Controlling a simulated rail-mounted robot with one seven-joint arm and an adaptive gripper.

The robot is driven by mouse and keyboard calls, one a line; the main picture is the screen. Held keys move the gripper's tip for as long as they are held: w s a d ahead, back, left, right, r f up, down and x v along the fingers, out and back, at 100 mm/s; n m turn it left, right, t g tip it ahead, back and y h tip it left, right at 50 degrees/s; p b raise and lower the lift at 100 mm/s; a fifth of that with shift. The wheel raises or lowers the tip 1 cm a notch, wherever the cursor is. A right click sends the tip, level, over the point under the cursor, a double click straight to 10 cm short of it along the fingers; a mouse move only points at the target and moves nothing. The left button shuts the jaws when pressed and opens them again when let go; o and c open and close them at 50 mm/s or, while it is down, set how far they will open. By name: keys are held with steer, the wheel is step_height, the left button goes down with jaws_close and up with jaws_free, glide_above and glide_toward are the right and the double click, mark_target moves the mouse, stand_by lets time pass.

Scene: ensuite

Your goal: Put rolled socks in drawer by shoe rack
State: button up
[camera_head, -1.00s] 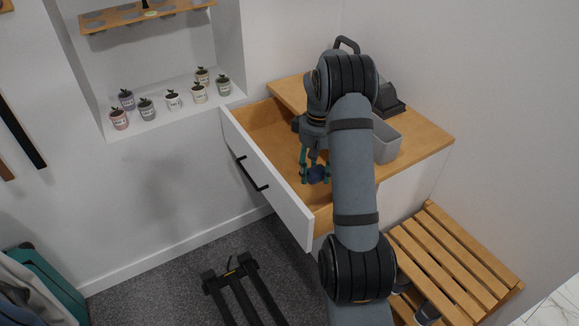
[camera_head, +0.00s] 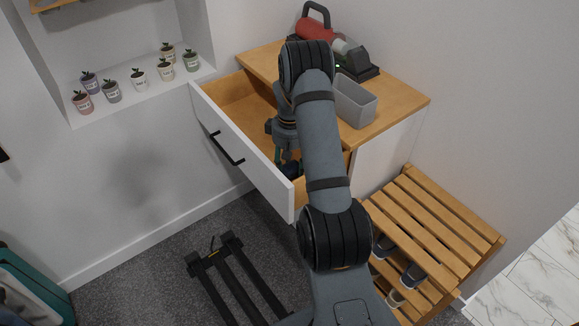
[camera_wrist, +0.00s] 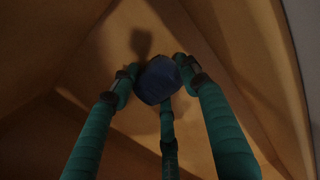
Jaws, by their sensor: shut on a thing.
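The rolled socks (camera_wrist: 158,80) are a dark blue bundle, seen in the wrist view between the green fingers of my gripper (camera_wrist: 157,76). My gripper is shut on them and is down inside the open drawer. Wooden drawer walls and floor surround them, and a shadow falls on the wood behind the bundle. The drawer (camera_head: 238,155) has a white front with a black handle and is pulled out from the cabinet. In the head view my arm hides most of my gripper (camera_head: 288,168). The shoe rack (camera_head: 437,225) is slatted wood, to the right of the cabinet.
A grey bin (camera_head: 357,101) and a red and grey device (camera_head: 325,35) stand on the cabinet top. Small potted plants (camera_head: 139,77) line the wall niche at left. Several shoes (camera_head: 412,275) sit on the rack's lower shelf. A black rail frame (camera_head: 232,275) lies on the carpet.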

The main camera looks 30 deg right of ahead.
mark_target(290, 165)
steer(key=shift+f, duration=0.15)
steer(key=o, duration=1.1)
step_height(290, 165, up, 12)
steer(key=shift+r+p, duration=0.2)
steer(key=shift+p, duration=0.1)
